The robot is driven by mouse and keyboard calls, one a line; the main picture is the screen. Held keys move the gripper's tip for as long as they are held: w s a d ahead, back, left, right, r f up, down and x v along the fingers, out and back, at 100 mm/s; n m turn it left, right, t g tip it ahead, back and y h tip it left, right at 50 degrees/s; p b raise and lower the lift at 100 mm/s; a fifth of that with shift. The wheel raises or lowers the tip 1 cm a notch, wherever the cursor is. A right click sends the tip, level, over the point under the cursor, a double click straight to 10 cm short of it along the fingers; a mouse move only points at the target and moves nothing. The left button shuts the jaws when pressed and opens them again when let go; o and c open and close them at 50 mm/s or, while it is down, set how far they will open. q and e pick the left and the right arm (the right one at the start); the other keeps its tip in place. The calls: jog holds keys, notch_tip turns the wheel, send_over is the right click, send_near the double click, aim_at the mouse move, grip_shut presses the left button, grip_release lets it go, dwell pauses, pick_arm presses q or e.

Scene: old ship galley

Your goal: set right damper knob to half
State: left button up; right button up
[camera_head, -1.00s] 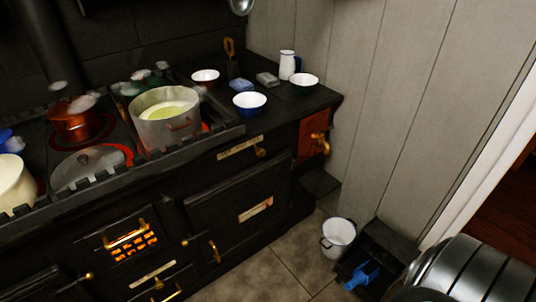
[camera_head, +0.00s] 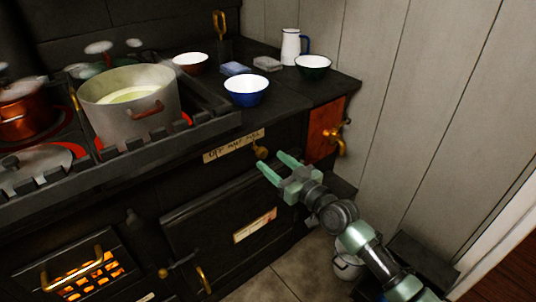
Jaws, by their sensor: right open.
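The right damper knob (camera_head: 261,152) is a small brass knob on the black stove front, at the right end of a cream label plate (camera_head: 233,146). The plate's writing is small, but a middle word looks like "half". My right gripper (camera_head: 270,159) is pale green and open, with its two fingers pointing up and left at the knob. In the picture its fingertips are just below and right of the knob; I cannot tell whether they touch it. Nothing is between the fingers. My left gripper is out of view.
A large grey pot (camera_head: 130,115) stands on the stove top behind a raised rail. A blue bowl (camera_head: 247,92) stands above the knob. An oven door (camera_head: 225,225) is below.

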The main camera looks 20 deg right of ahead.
aim_at(264, 155)
jog(key=x, duration=0.6)
jog(key=shift+w+f+b, duration=0.1)
jog(key=shift+b, duration=0.25)
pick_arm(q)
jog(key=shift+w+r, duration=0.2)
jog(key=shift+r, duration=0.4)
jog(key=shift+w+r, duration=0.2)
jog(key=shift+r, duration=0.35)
pick_arm(e)
grip_shut()
